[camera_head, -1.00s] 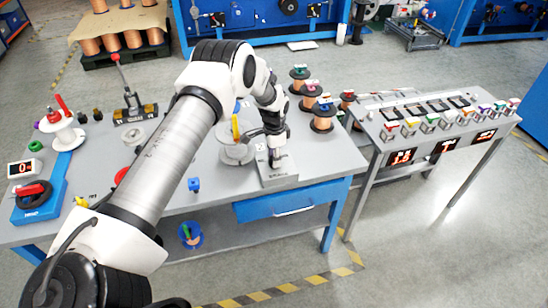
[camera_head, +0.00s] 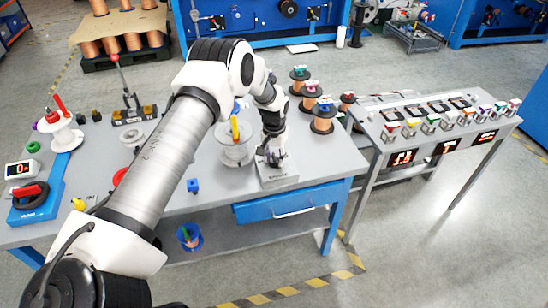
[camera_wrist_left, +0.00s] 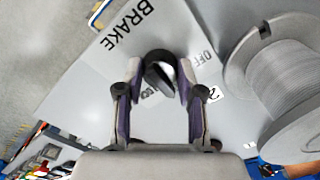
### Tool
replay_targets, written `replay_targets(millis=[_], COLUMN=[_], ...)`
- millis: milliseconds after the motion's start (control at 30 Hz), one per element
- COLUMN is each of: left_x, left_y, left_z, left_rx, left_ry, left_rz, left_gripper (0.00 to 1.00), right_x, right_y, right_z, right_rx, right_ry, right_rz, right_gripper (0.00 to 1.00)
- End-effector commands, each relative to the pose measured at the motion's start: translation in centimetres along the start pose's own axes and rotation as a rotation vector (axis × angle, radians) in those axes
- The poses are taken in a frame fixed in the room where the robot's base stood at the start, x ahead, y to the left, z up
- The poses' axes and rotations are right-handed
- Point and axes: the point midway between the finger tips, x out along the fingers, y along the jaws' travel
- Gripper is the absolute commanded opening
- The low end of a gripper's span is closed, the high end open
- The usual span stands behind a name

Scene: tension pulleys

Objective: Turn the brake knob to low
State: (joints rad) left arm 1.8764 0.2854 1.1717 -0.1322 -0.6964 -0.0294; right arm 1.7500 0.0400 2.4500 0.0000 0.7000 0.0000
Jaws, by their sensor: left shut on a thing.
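The brake knob (camera_wrist_left: 160,72) is a dark round knob with a raised bar, on a light grey box (camera_wrist_left: 80,95) lettered BRAKE. An OFF mark shows beside the knob; other marks near it are partly hidden by the knob and fingers. My left gripper (camera_wrist_left: 160,82) is shut on the knob, one finger on each side of it. In the head view, my left gripper (camera_head: 272,157) points down onto the brake box (camera_head: 280,176) at the table's front right. The knob is hidden there behind the gripper. My right gripper is not in view.
A grey spool (camera_wrist_left: 285,85) stands close to the brake box. Copper spools (camera_head: 322,118) stand behind my gripper. A side bench (camera_head: 370,150) with red readouts is to the right. A blue drawer (camera_head: 290,204) is below the box.

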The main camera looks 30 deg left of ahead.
Motion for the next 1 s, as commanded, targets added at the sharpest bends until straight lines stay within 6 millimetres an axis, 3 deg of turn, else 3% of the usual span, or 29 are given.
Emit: replay_targets(millis=[667,700,733,1000], left_x=[0.32,0.32,0.31,0.12], left_y=[0.06,0.05,0.05,0.02], left_z=[0.26,0.26,0.25,0.1], left_rx=[-0.069,-0.069,-0.068,-0.068], left_ry=[-0.007,-0.007,-0.007,-0.003], left_rz=[0.0,0.0,0.0,0.0], left_gripper=[0.03,0.52,0.62,0.63], right_x=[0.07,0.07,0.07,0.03], right_y=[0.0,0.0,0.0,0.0], right_z=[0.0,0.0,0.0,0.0], right_rx=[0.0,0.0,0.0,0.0], right_ry=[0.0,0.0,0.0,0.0], right_rz=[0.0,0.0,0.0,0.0], right_gripper=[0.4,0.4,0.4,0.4])
